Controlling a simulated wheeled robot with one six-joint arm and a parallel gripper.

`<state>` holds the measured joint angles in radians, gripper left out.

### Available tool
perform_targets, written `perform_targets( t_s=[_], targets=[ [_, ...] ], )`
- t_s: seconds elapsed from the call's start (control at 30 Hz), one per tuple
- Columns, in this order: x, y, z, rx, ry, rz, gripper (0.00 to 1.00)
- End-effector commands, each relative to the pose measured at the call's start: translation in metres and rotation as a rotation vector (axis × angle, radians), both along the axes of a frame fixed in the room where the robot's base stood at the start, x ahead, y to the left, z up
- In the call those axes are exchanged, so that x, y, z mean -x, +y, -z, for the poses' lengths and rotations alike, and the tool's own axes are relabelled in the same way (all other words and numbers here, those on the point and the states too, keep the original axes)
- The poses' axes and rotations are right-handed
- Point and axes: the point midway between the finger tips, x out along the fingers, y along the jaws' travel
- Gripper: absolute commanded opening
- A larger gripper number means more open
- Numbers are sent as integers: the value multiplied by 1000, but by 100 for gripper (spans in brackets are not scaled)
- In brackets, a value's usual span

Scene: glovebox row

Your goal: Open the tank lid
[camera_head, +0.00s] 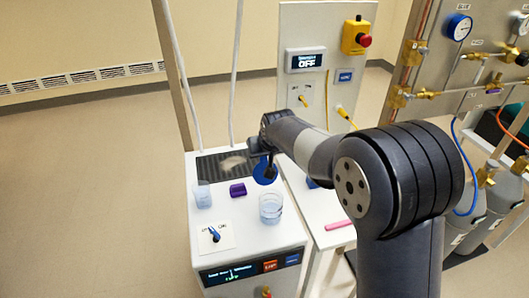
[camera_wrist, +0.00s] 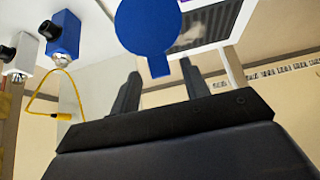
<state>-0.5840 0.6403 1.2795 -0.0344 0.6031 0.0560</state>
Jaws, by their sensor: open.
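The white bench-top unit (camera_head: 235,258) stands below my arm, with a dark slotted grille at the back of its top. A round blue lid-like disc (camera_head: 265,169) with a short tab is at the right rear of this top, partly hidden by my gripper; I take it for the tank lid. In the wrist view the blue disc (camera_wrist: 148,27) lies just beyond my fingers, its tab pointing between them. My gripper (camera_wrist: 161,78) is open, with no object visibly held. In the head view my gripper (camera_head: 267,162) is small and dark, over the disc. Whether they touch cannot be told.
A panel with a red button (camera_head: 364,40) stands behind. Gas plumbing fills the right. The left floor is clear.

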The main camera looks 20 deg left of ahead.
Motion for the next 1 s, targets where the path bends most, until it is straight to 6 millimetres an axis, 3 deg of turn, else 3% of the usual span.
perform_targets(
  t_s=[0.23,0.7,1.0],
  targets=[
    [5,-3,-7,-1,-1,0,44],
    [44,-27,-72,-2,-3,0,44],
    [53,-32,-88,0,0,0,44]
  ],
)
